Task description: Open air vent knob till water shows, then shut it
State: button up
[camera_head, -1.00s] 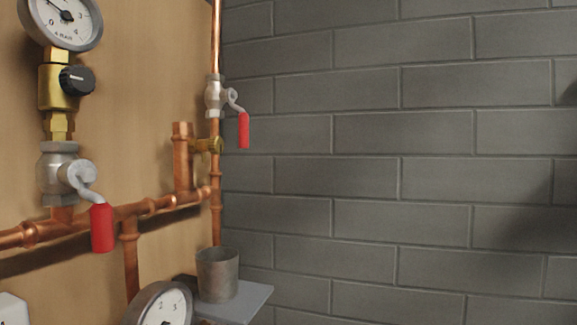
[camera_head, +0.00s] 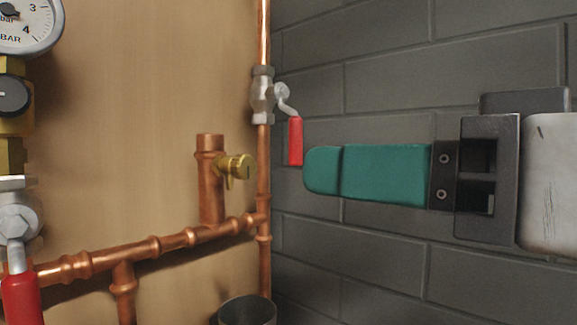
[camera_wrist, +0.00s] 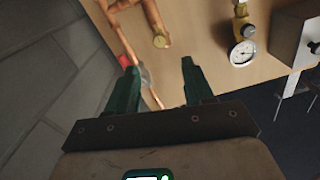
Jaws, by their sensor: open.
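The air vent knob (camera_head: 235,167) is a small brass piece on the right side of a short upright copper stub (camera_head: 211,185). My gripper (camera_head: 322,170) is to the right of the knob, beside the red lever, with clear space between it and the knob. In the head view its teal fingers overlap side-on. In the wrist view my gripper (camera_wrist: 159,69) is open, its two teal fingers spread and nothing between them. The stub's end (camera_wrist: 160,40) shows beyond the fingers there; the knob is hard to make out. No water is visible at the vent.
A valve with a red lever (camera_head: 295,141) on the vertical pipe hangs close to my fingertips. A grey cup (camera_head: 247,312) stands below the vent. A pressure gauge (camera_head: 28,22) and another red lever (camera_head: 21,298) are at the left. A dark brick wall (camera_head: 385,60) is behind my gripper.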

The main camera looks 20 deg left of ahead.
aim_at(248, 169)
jog(key=p+x, duration=0.2)
jog(key=x, duration=0.8)
jog(key=shift+w+a, duration=0.1)
grip_shut()
